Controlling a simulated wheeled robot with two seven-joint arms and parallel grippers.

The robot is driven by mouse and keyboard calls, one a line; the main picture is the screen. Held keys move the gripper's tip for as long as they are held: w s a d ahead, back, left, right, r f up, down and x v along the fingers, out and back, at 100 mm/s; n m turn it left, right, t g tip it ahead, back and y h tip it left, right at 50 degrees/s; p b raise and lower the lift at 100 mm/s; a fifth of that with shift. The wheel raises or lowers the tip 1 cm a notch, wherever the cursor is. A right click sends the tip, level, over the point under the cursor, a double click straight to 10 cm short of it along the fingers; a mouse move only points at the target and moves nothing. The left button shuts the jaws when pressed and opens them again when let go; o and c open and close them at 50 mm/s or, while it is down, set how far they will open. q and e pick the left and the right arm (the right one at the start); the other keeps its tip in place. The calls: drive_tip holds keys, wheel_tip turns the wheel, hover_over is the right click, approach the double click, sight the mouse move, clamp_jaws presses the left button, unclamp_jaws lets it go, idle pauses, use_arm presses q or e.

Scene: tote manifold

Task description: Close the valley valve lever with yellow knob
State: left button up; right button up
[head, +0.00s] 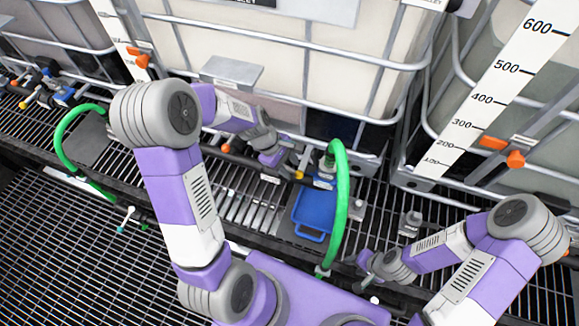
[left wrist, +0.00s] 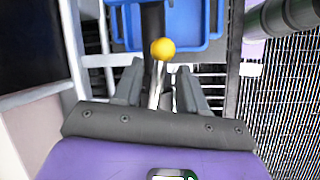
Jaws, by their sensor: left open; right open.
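The yellow knob (left wrist: 163,49) shows in the left wrist view, just past the tips of my left gripper (left wrist: 158,72). A thin silver lever (left wrist: 156,88) runs back from the knob between the two spread fingers. The fingers stand on both sides of the lever, with nothing gripped. In the head view the yellow knob (head: 299,175) is small, close to my left gripper (head: 288,163) under the middle tote. The valve body behind is partly hidden by my gripper and arm. My right gripper (head: 366,262) is open and empty, low at the right of the green hose.
A green hose (head: 342,195) arches beside the valve. A blue tray (head: 313,212) lies on the grating below. The caged middle tote (head: 290,62) stands behind, with a metal bracket (head: 232,72) above my left wrist. Another green hose (head: 62,140) is at the left.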

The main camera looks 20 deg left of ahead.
use_arm(q)
drive_tip(key=shift+f, duration=0.25)
